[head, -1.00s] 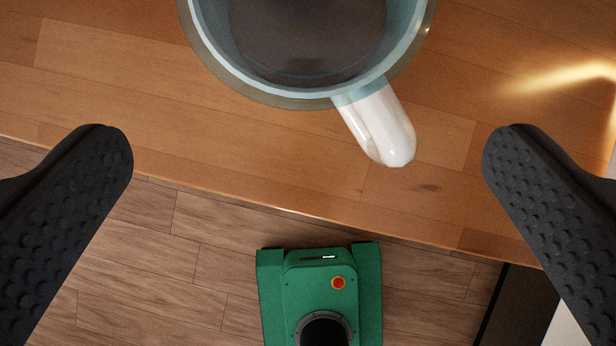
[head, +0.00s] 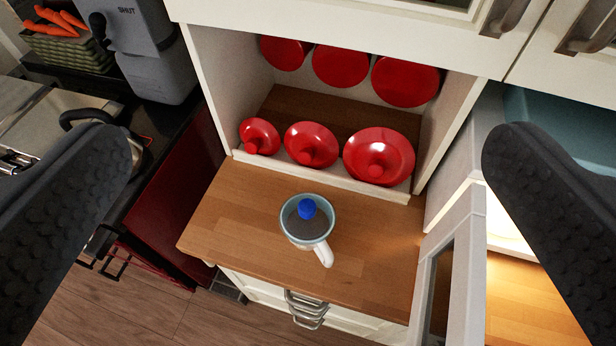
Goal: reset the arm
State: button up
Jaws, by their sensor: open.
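My gripper (head: 308,170) shows as two dark, dimpled fingers at the left and right edges of the head view. The fingers are wide apart with nothing between them, well back from the counter. A light blue mug (head: 289,232) with a white handle stands upright on the wooden counter (head: 222,219), below the picture's middle and apart from the fingers. A blue, rounded thing shows in the mug's opening, over a dark inside. I cannot tell what it is.
An open door (head: 446,290) with a glass pane stands at right. Drawers (head: 310,305) lie below the counter. At left are a dark worktop with a metal appliance, and a basket of carrots (head: 58,20).

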jog(key=shift+t, duration=0.4)
jog(key=s+r, duration=0.2)
jog(key=r, duration=0.1)
jog(key=shift+s+r, duration=0.2)
jog(key=shift+s, duration=0.2)
notch_tip(320, 180, down, 2)
jog(key=shift+f+b, duration=0.1)
jog(key=shift+b, duration=0.9)
